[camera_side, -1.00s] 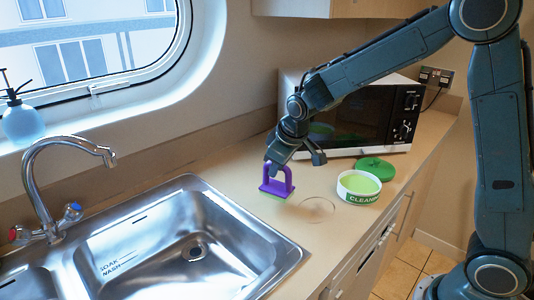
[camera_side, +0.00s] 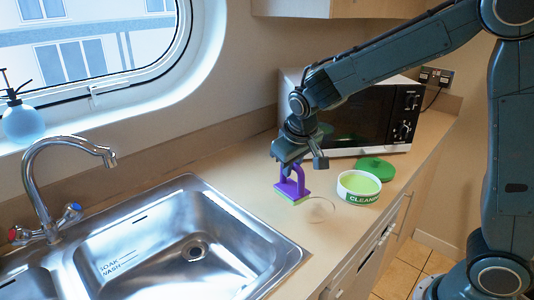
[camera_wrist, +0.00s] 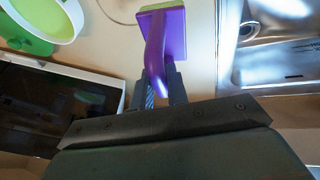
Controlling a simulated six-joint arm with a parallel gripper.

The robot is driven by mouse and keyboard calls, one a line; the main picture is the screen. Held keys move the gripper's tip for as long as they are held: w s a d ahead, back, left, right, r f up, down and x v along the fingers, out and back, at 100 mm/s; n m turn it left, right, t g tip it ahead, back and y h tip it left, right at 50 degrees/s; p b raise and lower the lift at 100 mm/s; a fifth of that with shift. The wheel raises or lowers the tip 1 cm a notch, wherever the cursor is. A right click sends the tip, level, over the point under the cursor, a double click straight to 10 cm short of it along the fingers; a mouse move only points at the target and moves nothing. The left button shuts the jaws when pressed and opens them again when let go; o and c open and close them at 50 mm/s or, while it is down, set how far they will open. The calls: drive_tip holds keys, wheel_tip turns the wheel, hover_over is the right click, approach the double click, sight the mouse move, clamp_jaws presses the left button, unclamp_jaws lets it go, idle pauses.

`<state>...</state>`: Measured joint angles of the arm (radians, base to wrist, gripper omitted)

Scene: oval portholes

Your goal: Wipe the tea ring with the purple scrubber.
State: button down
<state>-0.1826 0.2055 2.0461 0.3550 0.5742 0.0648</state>
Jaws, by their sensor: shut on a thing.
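The purple scrubber (camera_side: 292,187) has an upright loop handle and a green pad underneath. My gripper (camera_side: 288,168) is shut on its handle, which also shows between the fingers in the wrist view (camera_wrist: 159,84). The scrubber is low over the counter, beside the tea ring; I cannot tell whether the pad touches the surface. The tea ring (camera_side: 333,211) is a faint brown circle on the beige counter, just right of the scrubber. Part of the ring (camera_wrist: 104,14) shows at the top of the wrist view, to the left of the scrubber.
A tub of green cleaning paste (camera_side: 358,187) stands open right of the ring, its green lid (camera_side: 375,169) behind it. A microwave (camera_side: 352,125) stands at the back. The steel sink (camera_side: 190,240) lies left, with a tap (camera_side: 40,180). The counter's front edge is close to the ring.

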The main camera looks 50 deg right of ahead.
drive_tip(key=s+m, duration=0.1)
drive_tip(key=s+r+m+h, duration=0.1)
drive_tip(key=s+m, duration=0.1)
drive_tip(key=s+r+m+g, duration=0.1)
drive_tip(key=shift+s+d+r+m, duration=0.1)
drive_tip(key=shift+s+d+m, duration=0.05)
drive_tip(key=shift+s+m, duration=0.2)
